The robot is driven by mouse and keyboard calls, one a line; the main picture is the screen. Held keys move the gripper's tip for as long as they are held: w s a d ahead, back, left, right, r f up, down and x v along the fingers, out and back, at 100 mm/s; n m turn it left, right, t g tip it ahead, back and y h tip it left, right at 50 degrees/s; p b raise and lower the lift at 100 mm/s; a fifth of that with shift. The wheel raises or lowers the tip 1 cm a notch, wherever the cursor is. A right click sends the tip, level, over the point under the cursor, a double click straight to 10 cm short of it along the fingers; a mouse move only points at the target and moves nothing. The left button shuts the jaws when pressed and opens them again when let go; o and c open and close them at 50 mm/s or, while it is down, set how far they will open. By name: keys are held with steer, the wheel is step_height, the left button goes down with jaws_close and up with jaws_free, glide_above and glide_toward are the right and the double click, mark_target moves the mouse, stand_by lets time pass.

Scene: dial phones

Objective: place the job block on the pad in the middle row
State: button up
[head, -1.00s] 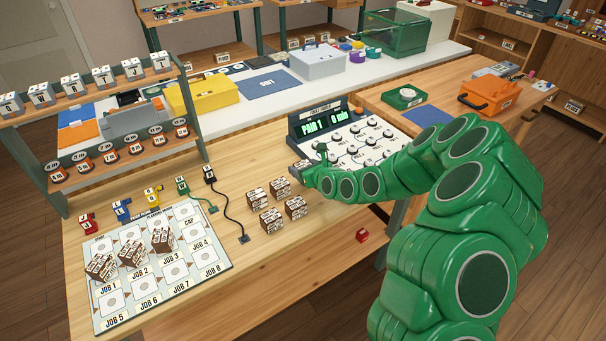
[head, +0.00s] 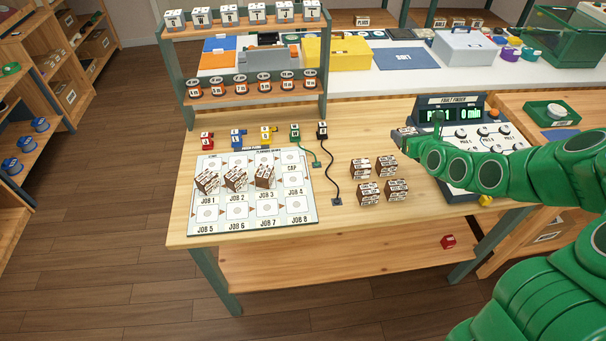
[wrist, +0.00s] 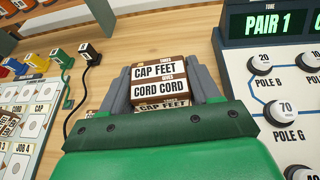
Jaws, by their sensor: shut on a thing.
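The held job block (wrist: 160,80), brown with white labels reading CAP FEET and CORD CORD, sits between the grey fingers of my gripper (wrist: 162,85) in the wrist view. In the head view my gripper (head: 407,138) is beside the fault finder; the held block is hard to make out there. The planning board (head: 253,228) lies at the left of the bench. In its middle row, three brown blocks (head: 236,180) rest tilted on the JOB 1, JOB 2 and JOB 3 pads. The JOB 4 pad (head: 293,183) is bare.
Several brown blocks (head: 368,193) stand between the board and the fault finder (head: 460,125). Small coloured pieces (head: 237,138) line the board's back edge. A black cord (head: 330,175) and a green cord run over the bench beside it. A two-level rack (head: 250,95) stands behind.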

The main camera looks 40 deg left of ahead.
steer(key=s+a+n+g+y, duration=0.3)
steer(key=s+a+n+g, duration=0.1)
steer(key=s+a, duration=0.85)
steer(key=n+g, duration=0.4)
steer(key=g, duration=0.1)
glide_above(294, 179)
step_height(294, 179, down, 2)
steer(key=shift+f, duration=3.6)
steer(key=o, duration=1.1)
steer(key=shift+f, duration=0.1)
steer(key=shift+v, duration=6.05)
steer(key=shift+s, duration=0.15)
